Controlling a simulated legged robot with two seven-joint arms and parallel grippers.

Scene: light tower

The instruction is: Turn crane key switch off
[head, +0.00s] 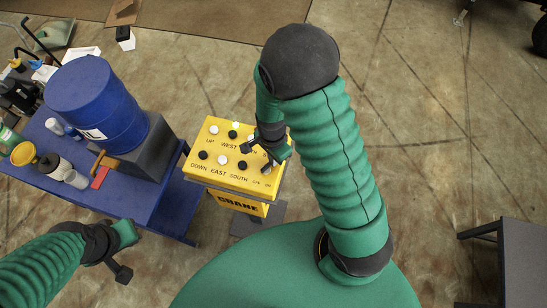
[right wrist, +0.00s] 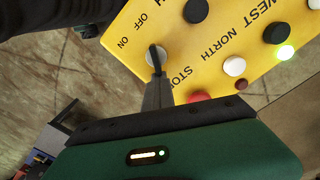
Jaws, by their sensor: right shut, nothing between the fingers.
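The yellow crane control box (head: 238,184) stands in the middle of the head view, with black and white buttons and direction labels on top. In the right wrist view its yellow panel (right wrist: 202,60) shows a round silver key switch (right wrist: 149,57) beside the OFF and ON labels. My right gripper (head: 267,167) is over the box's right corner; its fingers (right wrist: 154,62) are shut and empty, reaching over the switch and partly hiding it. I cannot tell if they touch it or which way it is turned. My left gripper (head: 128,252) is away from the box, left of it; its opening is unclear.
A blue table (head: 145,212) with a blue barrel (head: 95,105), bottles and a red item (head: 100,178) stands left of the box. A grey table (head: 525,255) is at far right.

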